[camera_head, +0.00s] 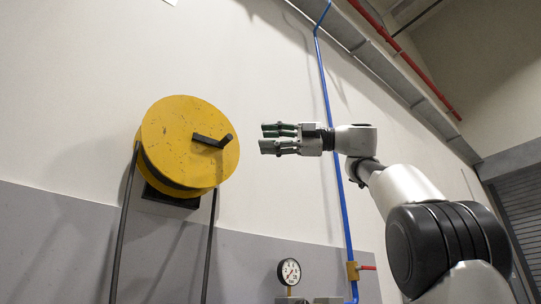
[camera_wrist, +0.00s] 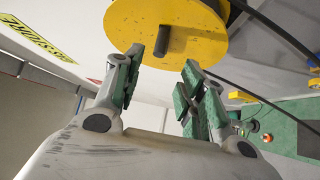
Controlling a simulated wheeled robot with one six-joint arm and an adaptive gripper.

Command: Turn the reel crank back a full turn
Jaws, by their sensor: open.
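The yellow reel (camera_head: 180,150) is a round drum mounted on the wall, at the left in the head view. Its dark crank (camera_head: 208,141) runs from the middle of the face toward the right, with a handle at its outer end. My gripper (camera_head: 268,138) is to the right of the reel, open and empty, with its fingers pointing at it and a gap between. In the wrist view the reel (camera_wrist: 170,20) is at the top, and the dark crank handle (camera_wrist: 163,42) shows beyond and between my open fingertips (camera_wrist: 175,57). Nothing is held.
Dark cables hang from both sides of the reel. A blue pipe (camera_head: 331,110) runs down the wall behind my gripper, with a brass valve (camera_head: 352,270) low on it. A pressure gauge (camera_head: 289,271) stands below. The wall between reel and gripper is clear.

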